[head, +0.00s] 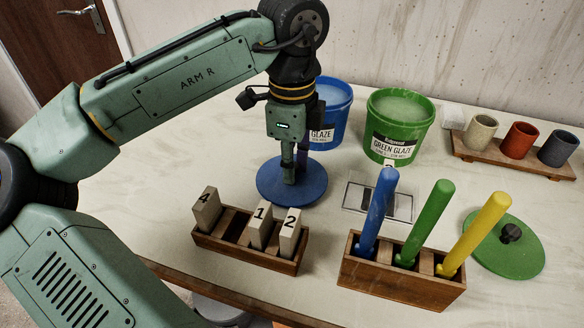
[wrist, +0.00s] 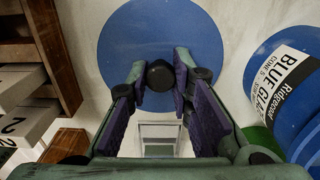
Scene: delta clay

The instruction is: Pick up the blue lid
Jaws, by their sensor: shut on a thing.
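The blue lid (head: 306,190) is a flat round disc at the middle of the table, in front of the blue glaze bucket (head: 334,112). In the wrist view the lid (wrist: 140,35) has a dark round knob (wrist: 160,76) at its near part. My gripper (head: 288,176) points straight down over the lid. In the wrist view my gripper (wrist: 160,78) has its fingertips on both sides of the knob, shut on it. The lid looks flat and at or close to the table top; I cannot tell whether it is lifted.
A green glaze bucket (head: 397,125) stands right of the blue one. A wooden rack with numbered blocks (head: 225,244) and a holder with coloured sticks (head: 390,278) stand in front. A green lid (head: 520,250) lies at right. Cups on a board (head: 505,162) stand at back right.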

